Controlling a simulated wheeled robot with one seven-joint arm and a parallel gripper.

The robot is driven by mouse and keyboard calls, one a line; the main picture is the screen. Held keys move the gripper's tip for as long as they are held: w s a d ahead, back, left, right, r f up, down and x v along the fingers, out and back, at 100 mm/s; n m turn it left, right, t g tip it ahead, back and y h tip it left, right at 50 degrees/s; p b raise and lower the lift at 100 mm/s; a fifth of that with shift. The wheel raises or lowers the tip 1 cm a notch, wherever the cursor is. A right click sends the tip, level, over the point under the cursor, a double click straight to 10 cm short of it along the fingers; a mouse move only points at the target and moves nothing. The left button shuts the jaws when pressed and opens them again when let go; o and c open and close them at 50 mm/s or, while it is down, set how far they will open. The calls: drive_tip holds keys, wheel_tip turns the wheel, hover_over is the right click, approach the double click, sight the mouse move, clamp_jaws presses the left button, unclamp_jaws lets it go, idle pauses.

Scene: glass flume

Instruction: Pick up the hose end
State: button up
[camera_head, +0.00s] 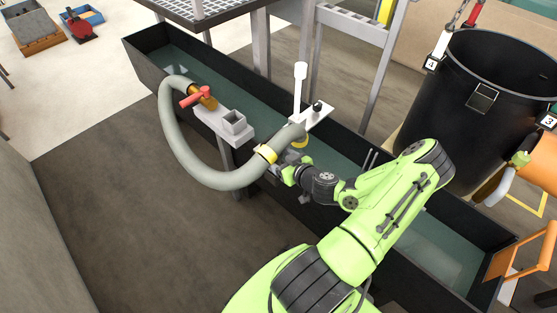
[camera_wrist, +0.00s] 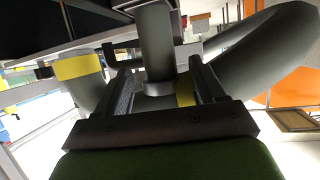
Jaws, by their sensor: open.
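The thick grey hose (camera_head: 190,160) loops down from a fitting with a red handle (camera_head: 197,97) and rises to its near end (camera_head: 289,136) beside my arm. A yellow band (camera_head: 265,153) circles it near that end. My gripper (camera_head: 288,168) is close to this end, just below and right of the band. In the wrist view, my gripper (camera_wrist: 160,70) is open, its two fingers reaching up on either side of a grey cylindrical piece (camera_wrist: 156,40). I cannot tell whether they touch it. The hose curves at the right (camera_wrist: 265,50).
A long dark-rimmed glass flume (camera_head: 160,62) with water runs diagonally beneath the hose and my arm. A white bracket with an upright post (camera_head: 299,90) stands close by the hose end. A large black barrel (camera_head: 470,110) stands at right.

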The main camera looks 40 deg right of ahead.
drive_tip(key=x, duration=0.3)
drive_tip(key=shift+w+f, duration=0.2)
drive_tip(key=shift+w, duration=0.15)
drive_tip(key=shift+r, duration=0.1)
clamp_jaws()
